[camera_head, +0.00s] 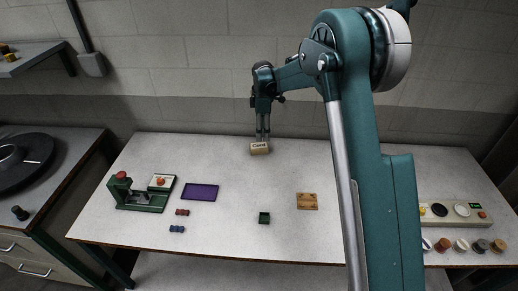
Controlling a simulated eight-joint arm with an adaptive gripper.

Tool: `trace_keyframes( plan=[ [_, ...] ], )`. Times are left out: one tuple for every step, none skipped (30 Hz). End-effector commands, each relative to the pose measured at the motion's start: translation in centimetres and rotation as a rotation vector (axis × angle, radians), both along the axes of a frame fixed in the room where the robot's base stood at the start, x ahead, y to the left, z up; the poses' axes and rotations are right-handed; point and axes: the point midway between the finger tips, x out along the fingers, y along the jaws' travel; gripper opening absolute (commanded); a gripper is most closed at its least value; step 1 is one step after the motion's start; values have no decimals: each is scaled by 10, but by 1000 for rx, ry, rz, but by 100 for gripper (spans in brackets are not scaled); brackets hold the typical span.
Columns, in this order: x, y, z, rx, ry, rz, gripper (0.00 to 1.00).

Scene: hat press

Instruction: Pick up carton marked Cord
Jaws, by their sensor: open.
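The carton marked Cord (259,148) is a small tan box with dark lettering on its front. It stands near the back edge of the white table, a little right of the middle. My gripper (263,136) points straight down just above and behind the carton's top. Its jaws are open. The fingertips are close to the carton, and I cannot tell whether they touch it or straddle it.
On the white table (230,225) are a green hand press (145,195), a purple tray (200,191), red (182,212) and blue (177,229) small pieces, a dark green box (264,218) and a wooden block (307,201). A panel (455,212) and several round pieces stand at right.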

Motion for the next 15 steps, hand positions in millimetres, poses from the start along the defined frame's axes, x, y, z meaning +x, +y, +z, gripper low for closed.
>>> trace_keyframes(
  plan=[
    [3, 5, -7, -2, 7, 18, 51],
    [5, 7, -11, -3, 10, 28, 51],
    [7, 10, -16, -5, 13, 40, 51],
    [8, 11, -19, -6, 16, 49, 51],
    [9, 13, -22, -6, 18, 56, 51],
    [11, 14, -25, -8, 21, 64, 51],
    [11, 15, -27, -8, 23, 68, 51],
    [12, 16, -28, -8, 24, 72, 51],
    [12, 17, -29, -9, 25, 77, 51],
    [12, 17, -30, -9, 26, 79, 51],
    [12, 17, -31, -9, 27, 81, 51],
    [13, 18, -31, -9, 27, 82, 51],
    [13, 18, -31, -9, 27, 82, 51],
    [13, 18, -31, -9, 28, 82, 51],
    [13, 18, -31, -9, 27, 82, 51]
  ],
)
